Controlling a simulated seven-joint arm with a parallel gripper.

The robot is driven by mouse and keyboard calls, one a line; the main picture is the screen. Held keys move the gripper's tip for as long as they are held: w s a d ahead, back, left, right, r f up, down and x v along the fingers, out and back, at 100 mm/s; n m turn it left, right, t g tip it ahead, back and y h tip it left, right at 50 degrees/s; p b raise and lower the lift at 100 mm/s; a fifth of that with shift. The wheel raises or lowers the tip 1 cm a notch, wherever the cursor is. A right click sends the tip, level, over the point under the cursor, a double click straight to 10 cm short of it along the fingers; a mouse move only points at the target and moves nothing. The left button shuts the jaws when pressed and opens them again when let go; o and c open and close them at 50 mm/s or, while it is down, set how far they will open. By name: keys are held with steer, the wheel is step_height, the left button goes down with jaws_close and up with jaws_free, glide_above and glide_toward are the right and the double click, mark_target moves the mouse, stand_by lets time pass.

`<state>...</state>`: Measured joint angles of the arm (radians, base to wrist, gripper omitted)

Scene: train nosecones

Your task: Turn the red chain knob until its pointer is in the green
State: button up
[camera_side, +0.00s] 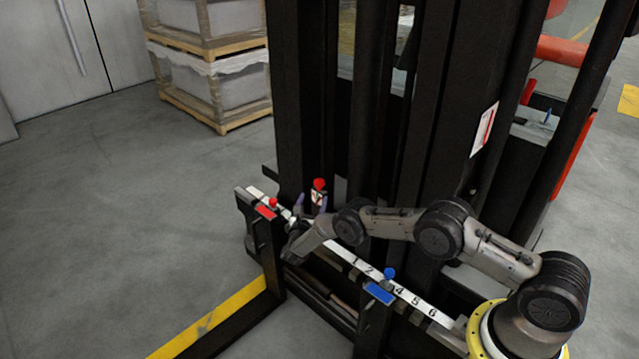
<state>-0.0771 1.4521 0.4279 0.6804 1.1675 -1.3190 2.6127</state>
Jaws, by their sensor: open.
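A red knob (319,184) stands upright at the mast, above a small white and red piece. Its pointer and any green zone are too small to make out. A second, smaller red knob (273,202) sits on the numbered rail above a red plate (265,212). I cannot tell for certain which of the two is the chain knob.
A white numbered rail (345,258) runs diagonally under my arm. It carries a blue knob (389,272) and a blue plate (380,293). Black mast columns (305,90) stand close behind. Wrapped pallets (215,85) are at the back left. The floor at left is clear.

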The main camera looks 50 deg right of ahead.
mark_target(321, 186)
steer(key=x, duration=1)
steer(key=shift+w+d, duration=0.25)
steer(key=shift+r, duration=0.1)
jaws_close()
steer(key=shift+n+t+y, duration=0.3)
steer(key=shift+n+t, duration=0.2)
steer(key=shift+t, duration=0.1)
steer(key=shift+s+d+n+t+y, duration=0.1)
steer(key=shift+n+t+y, duration=1.2)
steer(key=shift+t+y, duration=0.15)
steer(key=shift+n+t+y, duration=1.25)
steer(key=shift+n+y, duration=0.05)
steer(key=shift+y, duration=0.45)
